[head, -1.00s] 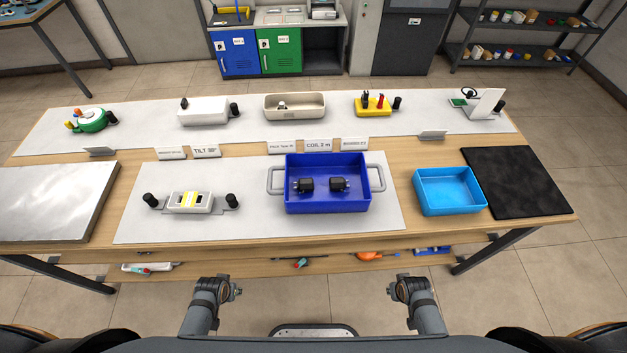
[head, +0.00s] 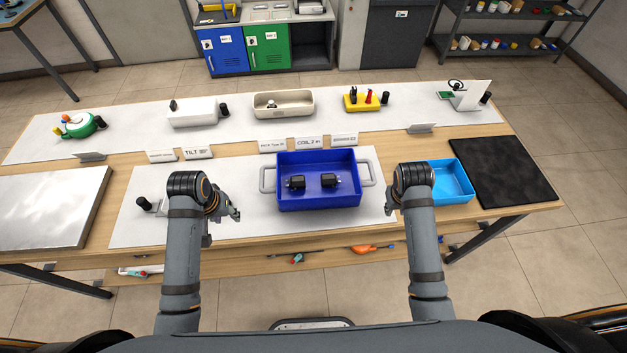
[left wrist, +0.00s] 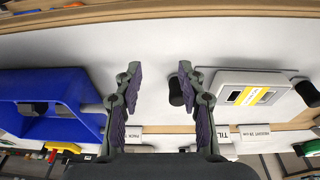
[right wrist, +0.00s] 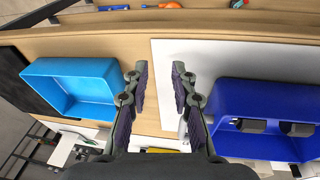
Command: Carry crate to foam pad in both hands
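The dark blue crate (head: 318,200) stands level on the white mat, with two black blocks inside and a pale handle on each side. It also shows in the left wrist view (left wrist: 45,82) and the right wrist view (right wrist: 255,95). My left gripper (head: 228,208) is open and empty, left of the crate's left handle (head: 267,180). My right gripper (head: 395,196) is open and empty, right of the right handle (head: 368,172). Neither touches the crate. A black, flat pad (head: 504,172), apparently the foam pad, lies at the table's right end.
A light blue tray (head: 455,181) stands between the crate and the black pad, partly behind my right arm. A grey fixture (left wrist: 250,88) is left of the crate. Sign cards (head: 309,142) stand behind it. A pale slab (head: 45,207) lies at the left end.

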